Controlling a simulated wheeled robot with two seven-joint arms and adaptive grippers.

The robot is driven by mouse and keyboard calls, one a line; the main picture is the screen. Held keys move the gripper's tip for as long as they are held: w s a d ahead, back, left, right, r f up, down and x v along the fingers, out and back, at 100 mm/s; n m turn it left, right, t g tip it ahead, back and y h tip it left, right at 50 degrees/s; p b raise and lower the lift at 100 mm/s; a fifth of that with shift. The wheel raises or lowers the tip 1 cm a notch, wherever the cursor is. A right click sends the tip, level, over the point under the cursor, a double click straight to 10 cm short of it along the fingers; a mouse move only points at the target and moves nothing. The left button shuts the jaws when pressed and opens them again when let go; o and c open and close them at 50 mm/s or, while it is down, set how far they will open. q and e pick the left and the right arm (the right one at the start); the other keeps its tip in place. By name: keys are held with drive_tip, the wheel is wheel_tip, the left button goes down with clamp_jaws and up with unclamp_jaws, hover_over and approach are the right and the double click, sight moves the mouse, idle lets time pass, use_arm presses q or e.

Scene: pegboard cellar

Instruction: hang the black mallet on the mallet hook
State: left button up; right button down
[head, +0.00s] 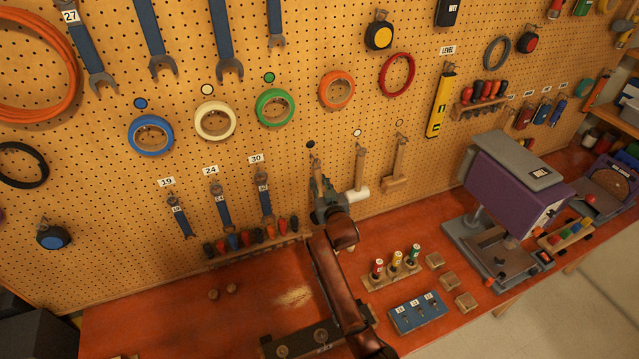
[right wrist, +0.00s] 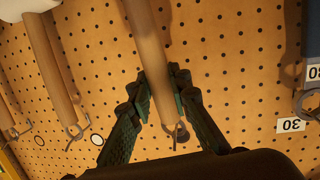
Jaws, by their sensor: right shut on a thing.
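My right gripper (head: 322,192) is at the pegboard, shut on the wooden handle of the black mallet (head: 316,166). In the right wrist view the two fingers (right wrist: 160,88) close on the handle (right wrist: 148,40) from both sides, near its end. I cannot tell whether the handle's end is on the hook. The mallet's head is hidden behind my gripper in the head view and out of frame in the wrist view. My left gripper is not in view.
A white-headed mallet (head: 358,194) and a wooden mallet (head: 396,184) hang close to the right. Spanners (head: 265,205) hang to the left. Below, the red bench (head: 190,320) holds a bottle rack (head: 392,273), a blue block (head: 416,314) and a purple machine (head: 510,185).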

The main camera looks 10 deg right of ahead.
drive_tip(key=shift+r, duration=0.1)
drive_tip(key=c, duration=1.7)
unclamp_jaws()
drive_tip(key=shift+c, duration=0.2)
drive_tip(key=shift+s, duration=0.15)
